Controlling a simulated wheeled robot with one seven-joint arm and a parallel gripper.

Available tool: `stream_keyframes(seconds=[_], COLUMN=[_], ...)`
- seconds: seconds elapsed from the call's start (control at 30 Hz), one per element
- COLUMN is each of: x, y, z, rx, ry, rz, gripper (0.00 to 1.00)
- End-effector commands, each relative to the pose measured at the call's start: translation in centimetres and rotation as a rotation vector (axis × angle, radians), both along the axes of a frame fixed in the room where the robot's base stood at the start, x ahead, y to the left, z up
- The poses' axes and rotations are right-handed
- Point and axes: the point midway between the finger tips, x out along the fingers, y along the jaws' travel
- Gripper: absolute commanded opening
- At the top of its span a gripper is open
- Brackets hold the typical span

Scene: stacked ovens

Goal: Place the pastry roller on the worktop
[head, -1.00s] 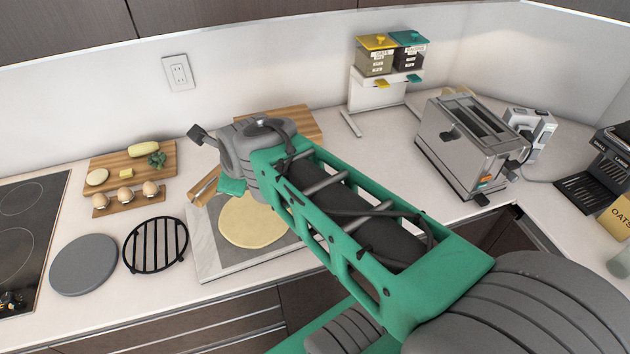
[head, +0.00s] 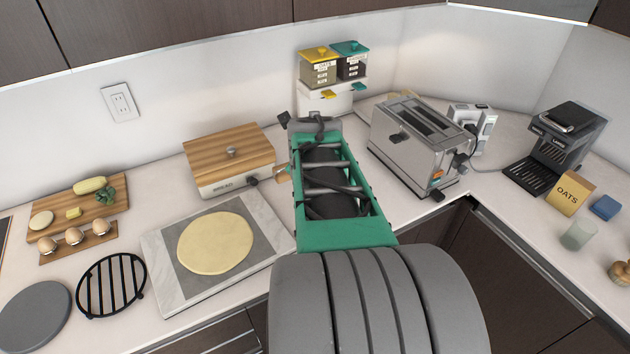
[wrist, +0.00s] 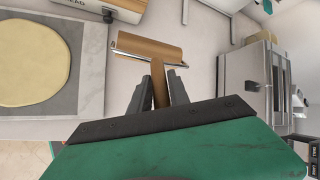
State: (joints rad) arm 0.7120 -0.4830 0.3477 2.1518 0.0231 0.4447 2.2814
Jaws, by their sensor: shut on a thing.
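The pastry roller (wrist: 150,47) has a wooden cylinder in a metal frame and a wooden handle. In the wrist view its handle lies between the two fingers of my gripper (wrist: 160,90), which is shut on it. The roller is over the worktop (wrist: 202,75), in the gap between the pastry board and the toaster. I cannot tell whether it touches the surface. In the head view only a small wooden bit of the roller (head: 283,174) shows left of my arm, which hides the rest and my fingers.
Left of the roller is the marble board (head: 160,250) with flat dough (head: 215,243). Behind are a bread box (head: 230,165) and a canister stand (head: 335,98). The toaster (head: 415,145) stands to the right. Further left are a black trivet (head: 112,285) and egg holder (head: 78,243).

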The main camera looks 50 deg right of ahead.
Motion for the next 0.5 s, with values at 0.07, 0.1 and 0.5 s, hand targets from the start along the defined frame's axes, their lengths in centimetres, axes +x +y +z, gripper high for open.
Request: stream_keyframes(seconds=[0.07, 0.1, 0.5], x=[1.3, 2.0, 5.6], y=[-2.1, -3.0, -8.0], z=[-1.4, -2.0, -7.8], rx=[0.002, 0.002, -0.001], ry=[0.002, 0.001, -0.002], rz=[-0.003, -0.003, 0.001], gripper=[0.00, 0.00, 0.00])
